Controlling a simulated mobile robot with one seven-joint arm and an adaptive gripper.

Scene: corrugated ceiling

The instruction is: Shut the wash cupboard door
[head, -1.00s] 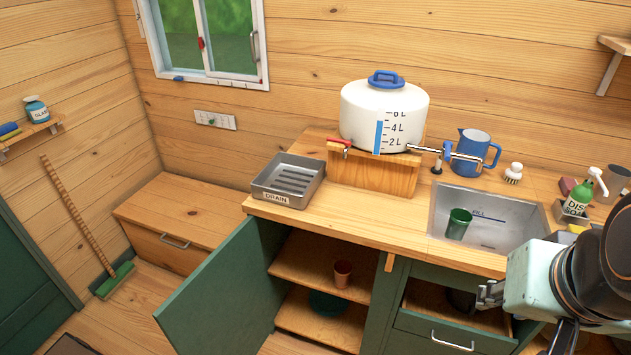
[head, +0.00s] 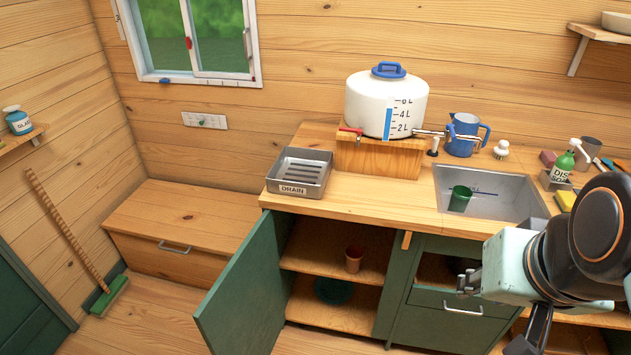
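The green wash cupboard door (head: 247,285) stands wide open, swung out to the left of the cupboard under the counter. Inside the cupboard (head: 330,265) are two wooden shelf levels, with a brown cup (head: 354,258) on the upper one and a dark green bowl (head: 333,290) below. My gripper (head: 468,281) is at the right, in front of the drawer area below the sink, well apart from the door. Its fingers are small and partly seen, and I cannot tell whether they are open or shut.
A drawer with a metal handle (head: 463,309) is partly open right of the cupboard. The counter (head: 390,195) holds a drain tray (head: 300,172), a water tank (head: 386,105) and a sink (head: 490,190). A wooden chest (head: 180,228) stands left of the door. A broom (head: 75,245) leans at the far left.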

